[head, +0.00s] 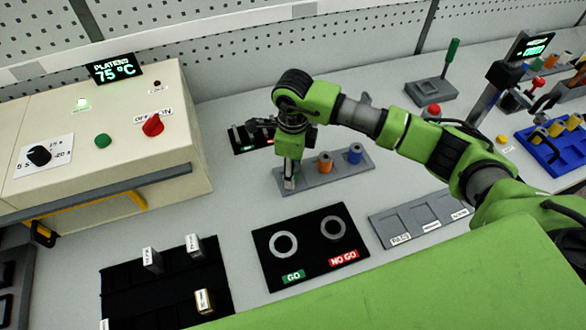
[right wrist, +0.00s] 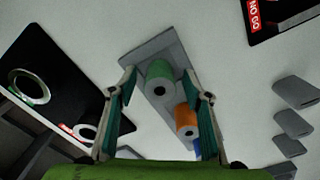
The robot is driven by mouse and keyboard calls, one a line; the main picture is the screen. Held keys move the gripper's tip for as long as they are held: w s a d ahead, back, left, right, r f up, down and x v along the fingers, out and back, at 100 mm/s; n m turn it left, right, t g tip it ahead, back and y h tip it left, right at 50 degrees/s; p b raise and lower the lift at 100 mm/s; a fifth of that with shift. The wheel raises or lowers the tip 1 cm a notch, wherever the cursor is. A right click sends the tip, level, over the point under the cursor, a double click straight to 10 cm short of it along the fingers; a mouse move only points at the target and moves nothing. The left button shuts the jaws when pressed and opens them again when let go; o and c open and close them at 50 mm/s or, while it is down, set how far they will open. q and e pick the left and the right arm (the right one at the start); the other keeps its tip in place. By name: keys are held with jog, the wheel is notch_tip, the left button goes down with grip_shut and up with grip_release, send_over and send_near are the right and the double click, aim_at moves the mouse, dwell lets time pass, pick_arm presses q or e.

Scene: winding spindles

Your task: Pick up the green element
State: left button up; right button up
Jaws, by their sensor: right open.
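The green element (right wrist: 160,78) is a spool with a dark centre hole. It stands on a grey rack (right wrist: 150,48) in a row with an orange spool (right wrist: 186,120) and a blue spool (right wrist: 197,148). In the right wrist view it lies between the spread fingers of my right gripper (right wrist: 160,92); contact cannot be told. In the head view my right gripper (head: 290,178) points down over the left end of the rack (head: 330,179) and hides the green element. The orange spool (head: 325,162) and blue spool (head: 355,153) show there. My left gripper is out of view.
A black GO/NO GO plate with two rings (head: 262,262) lies in front of the rack. A grey labelled tray (head: 385,232) is to its right. A beige heater box (head: 190,120) stands at left. A small black gauge block (head: 240,147) sits behind the rack.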

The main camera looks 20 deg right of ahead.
jog(key=shift+c, duration=0.3)
jog(key=c, duration=1.1)
